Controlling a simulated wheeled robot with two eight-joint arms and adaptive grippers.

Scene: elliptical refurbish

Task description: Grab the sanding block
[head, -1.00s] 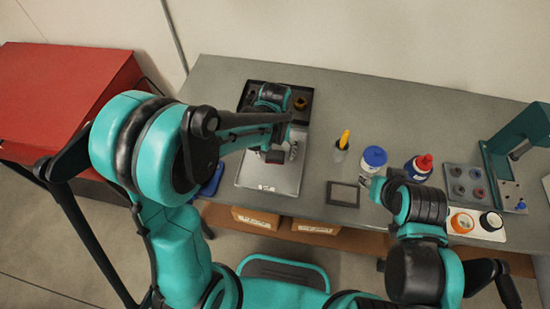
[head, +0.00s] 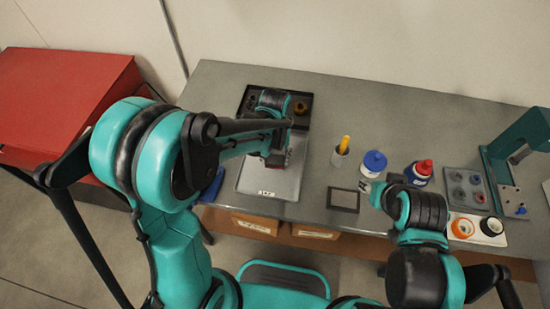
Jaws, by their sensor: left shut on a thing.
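My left gripper (head: 286,158) is over the grey metal plate of the tray (head: 262,184) on the workbench. It is shut on a small dark block (head: 274,160), which appears to be the sanding block. My arm and fingers hide most of it, and I cannot tell whether it touches the plate. My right gripper (head: 365,186) is above the bench near the blue-lidded jar, small and partly hidden by its own wrist. I cannot tell if it is open.
A cup with a yellow-handled tool (head: 343,150), a blue-lidded jar (head: 373,162) and a red-capped bottle (head: 419,172) stand right of the tray. A dark square frame (head: 343,198) lies near the front edge. A green press (head: 520,140) stands far right.

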